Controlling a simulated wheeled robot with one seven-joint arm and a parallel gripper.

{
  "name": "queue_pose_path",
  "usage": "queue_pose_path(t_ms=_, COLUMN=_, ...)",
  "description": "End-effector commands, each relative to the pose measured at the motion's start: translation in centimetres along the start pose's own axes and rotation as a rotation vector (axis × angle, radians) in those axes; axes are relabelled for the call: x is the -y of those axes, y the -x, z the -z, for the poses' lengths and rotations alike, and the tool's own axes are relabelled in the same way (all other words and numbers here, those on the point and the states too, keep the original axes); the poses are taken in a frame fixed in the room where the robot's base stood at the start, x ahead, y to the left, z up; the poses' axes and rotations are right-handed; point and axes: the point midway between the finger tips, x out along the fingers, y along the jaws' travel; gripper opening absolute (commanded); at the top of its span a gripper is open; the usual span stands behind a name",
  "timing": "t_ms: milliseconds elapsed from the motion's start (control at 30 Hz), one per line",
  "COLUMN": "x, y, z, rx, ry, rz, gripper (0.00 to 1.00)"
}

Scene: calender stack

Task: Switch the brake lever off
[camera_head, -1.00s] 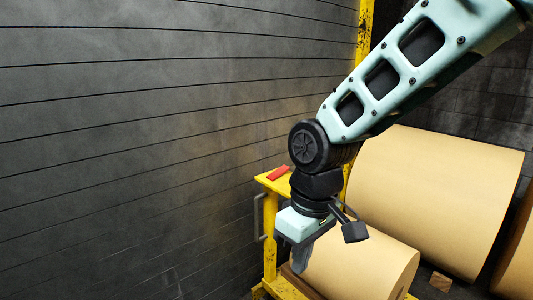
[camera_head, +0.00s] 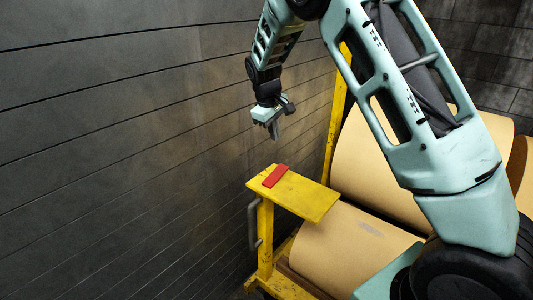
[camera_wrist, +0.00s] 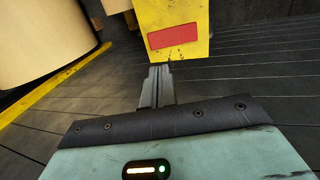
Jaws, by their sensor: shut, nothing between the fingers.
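A yellow cart shows in the head view, with a yellow plate (camera_head: 310,196) on top of a post. A red bar (camera_head: 275,176) lies flat on the plate's far left end. A grey bent handle (camera_head: 252,225) is on the left side of the post below the plate. I cannot tell for sure which of these is the brake lever. My gripper (camera_head: 274,134) is shut and empty, pointing down, apart from the plate and above and behind it. In the wrist view, the closed fingers (camera_wrist: 155,76) point toward the plate (camera_wrist: 199,12) and the red bar (camera_wrist: 172,36).
Large tan rolls (camera_head: 355,248) lie on the right beside the post. A yellow upright (camera_head: 337,110) stands behind the plate. A dark plank wall (camera_head: 120,130) fills the left. Open air lies around the gripper.

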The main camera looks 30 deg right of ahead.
Motion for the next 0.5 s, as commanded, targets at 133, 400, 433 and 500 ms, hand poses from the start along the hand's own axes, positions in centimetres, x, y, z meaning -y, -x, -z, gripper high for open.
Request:
queue_pose_path(t_ms=133, x=-0.3, y=-0.1, z=0.0, rx=0.002, ry=0.000, rz=-0.004, gripper=0.00)
queue_pose_path(t_ms=400, x=-0.2, y=-0.3, z=0.0, rx=0.002, ry=0.000, rz=-0.002, gripper=0.00)
queue_pose_path(t_ms=433, x=-0.2, y=-0.4, z=0.0, rx=0.003, ry=0.000, rz=-0.002, gripper=0.00)
queue_pose_path(t_ms=500, x=-0.2, y=-1.0, z=0.0, rx=0.005, ry=0.000, rz=-0.001, gripper=0.00)
